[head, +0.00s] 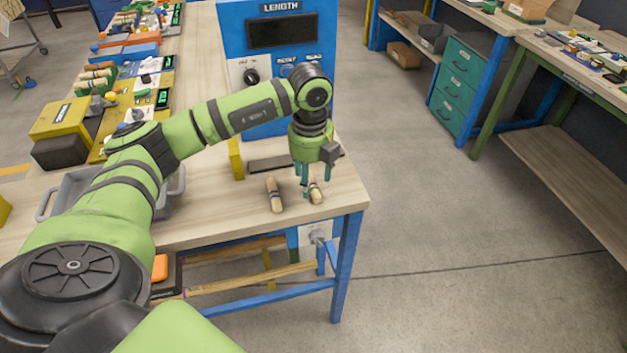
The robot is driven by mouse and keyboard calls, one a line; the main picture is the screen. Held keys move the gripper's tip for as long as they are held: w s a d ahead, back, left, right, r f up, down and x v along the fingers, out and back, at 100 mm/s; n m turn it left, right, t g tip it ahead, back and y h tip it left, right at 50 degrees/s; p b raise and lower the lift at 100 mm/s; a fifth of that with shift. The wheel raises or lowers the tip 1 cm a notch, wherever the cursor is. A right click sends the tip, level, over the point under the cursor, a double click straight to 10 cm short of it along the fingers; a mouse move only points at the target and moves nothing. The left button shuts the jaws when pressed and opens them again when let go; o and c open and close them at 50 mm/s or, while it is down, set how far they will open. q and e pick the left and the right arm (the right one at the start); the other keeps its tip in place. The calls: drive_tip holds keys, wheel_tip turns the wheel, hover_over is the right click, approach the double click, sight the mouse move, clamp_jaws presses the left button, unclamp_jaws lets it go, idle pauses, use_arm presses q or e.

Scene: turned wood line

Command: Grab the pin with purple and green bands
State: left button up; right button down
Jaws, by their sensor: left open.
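Two short turned wooden pins lie near the front right corner of the wooden bench. The left pin (274,196) has dark bands that look purplish and blue. The right pin (316,195) has darker bands, partly hidden by my left gripper, and their colours are too small to tell surely. My left gripper (313,185) points down over the right pin, open, with its teal fingers around or just above it. I cannot tell whether they touch it. The left pin lies clear, to the left of the fingers. My right gripper is not in view.
A blue length gauge (232,40) stands behind the pins, with a dark strip (270,163) and a yellow block (235,158) in front of it. A grey tray (68,189) sits left, partly behind my arm. The bench edge is close to the pins.

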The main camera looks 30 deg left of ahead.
sight(312, 189)
use_arm(q)
wheel_tip(312, 189, down, 3)
drive_tip(key=shift+w+r, duration=0.1)
drive_tip(key=shift+f, duration=0.45)
drive_tip(key=shift+c, duration=0.4)
drive_tip(key=c, duration=0.9)
drive_tip(key=shift+r, duration=0.1)
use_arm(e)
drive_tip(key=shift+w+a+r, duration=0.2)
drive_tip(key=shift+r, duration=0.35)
